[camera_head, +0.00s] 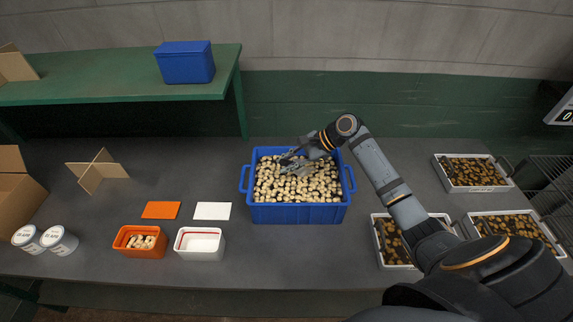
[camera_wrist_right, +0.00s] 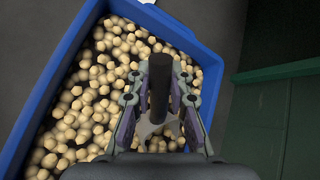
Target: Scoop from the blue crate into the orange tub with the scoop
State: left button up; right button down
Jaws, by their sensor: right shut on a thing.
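The blue crate (camera_head: 297,214) stands mid-table, filled with pale rounded pieces; its wall also shows in the right wrist view (camera_wrist_right: 40,107). My right gripper (camera_head: 290,161) is over the crate's pieces, towards the back. In the right wrist view its fingers (camera_wrist_right: 159,100) are shut on the dark upright handle of the scoop (camera_wrist_right: 159,75). The scoop's bowl is mostly hidden, so I cannot tell how much it holds. The orange tub (camera_head: 140,253) stands at the front left with some pale pieces in it. My left gripper is not in view.
A white tub (camera_head: 200,253) with a red line stands right of the orange tub. Orange and white cards (camera_head: 211,210) lie behind them. White bins (camera_head: 475,188) of brown pieces stand at the right. A cardboard divider (camera_head: 97,170) and white jars (camera_head: 59,241) are at the left.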

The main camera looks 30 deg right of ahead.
jog(key=shift+d+f+b, duration=0.1)
jog(key=shift+f+b, duration=0.35)
jog(key=shift+f, duration=0.05)
jog(key=shift+w+d+r+p, duration=0.15)
jog(key=shift+d+p, duration=0.05)
jog(key=shift+p, duration=0.2)
jog(key=shift+w+d, duration=0.1)
jog(key=shift+d, duration=0.25)
